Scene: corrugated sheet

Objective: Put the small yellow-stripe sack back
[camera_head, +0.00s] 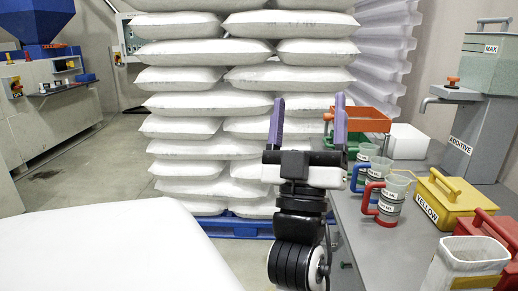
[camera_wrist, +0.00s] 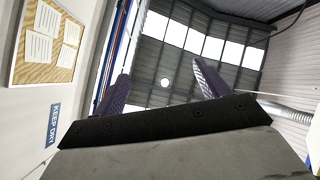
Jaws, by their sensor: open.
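My gripper (camera_head: 308,120) stands upright in the middle of the head view, its two purple fingers wide apart with nothing between them. The fingers also show in the wrist view (camera_wrist: 160,88), pointing up toward the ceiling. No clear yellow stripe shows on any other sack. My gripper is left of it and apart from it.
Big white sacks (camera_head: 190,103) are stacked on a blue pallet (camera_head: 236,226) behind my gripper. The bench holds jugs (camera_head: 390,200), a yellow box (camera_head: 452,200), a red box (camera_head: 488,226), an orange tray (camera_head: 362,119) and a grey additive unit (camera_head: 470,125). A white surface (camera_head: 110,250) fills the lower left.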

